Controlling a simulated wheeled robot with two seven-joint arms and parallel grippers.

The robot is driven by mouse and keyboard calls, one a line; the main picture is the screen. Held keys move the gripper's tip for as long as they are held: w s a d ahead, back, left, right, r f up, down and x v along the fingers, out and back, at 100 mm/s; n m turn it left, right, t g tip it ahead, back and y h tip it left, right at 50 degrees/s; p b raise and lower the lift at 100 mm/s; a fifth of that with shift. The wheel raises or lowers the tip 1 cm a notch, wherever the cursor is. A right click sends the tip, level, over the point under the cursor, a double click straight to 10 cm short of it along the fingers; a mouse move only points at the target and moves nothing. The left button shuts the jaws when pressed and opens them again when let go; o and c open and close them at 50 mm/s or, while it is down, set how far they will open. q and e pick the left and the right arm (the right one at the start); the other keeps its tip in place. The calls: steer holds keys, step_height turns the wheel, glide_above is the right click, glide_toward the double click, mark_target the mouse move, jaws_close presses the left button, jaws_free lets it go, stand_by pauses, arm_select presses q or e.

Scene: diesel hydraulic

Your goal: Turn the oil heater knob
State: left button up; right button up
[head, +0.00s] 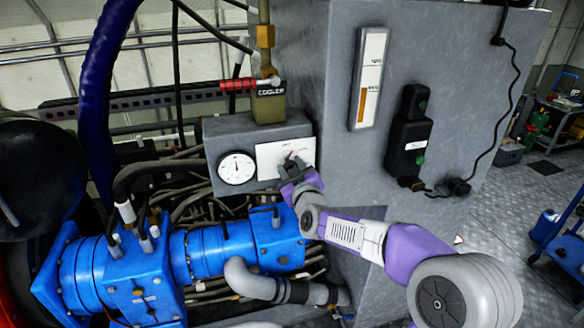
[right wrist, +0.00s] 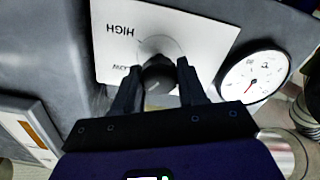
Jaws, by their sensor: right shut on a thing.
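The oil heater knob is a dark round knob (right wrist: 158,76) on a white plate (right wrist: 190,25) with the word HIGH, upside down in the right wrist view. In the head view the white plate (head: 272,158) is on the front of a grey box, and the knob there is mostly hidden by my gripper. My right gripper (right wrist: 157,82) has one finger on each side of the knob and is shut on it; in the head view the gripper (head: 293,165) reaches the plate from below right. My left gripper is not in view.
A round white gauge (head: 237,168) sits just left of the plate. Blue pump housings (head: 225,245) and hoses lie below and left. A tall grey cabinet (head: 450,60) with a level gauge (head: 369,80) and a black switch box (head: 408,140) stands right. Open floor lies further right.

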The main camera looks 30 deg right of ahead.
steer(key=n+p, duration=0.1)
steer(key=n, duration=0.5)
steer(key=shift+a, duration=0.1)
steer(key=shift+n, duration=0.4)
steer(key=o, duration=1)
steer(key=v, duration=0.7)
steer(key=shift+s+a, duration=0.1)
steer(key=shift+s, duration=0.15)
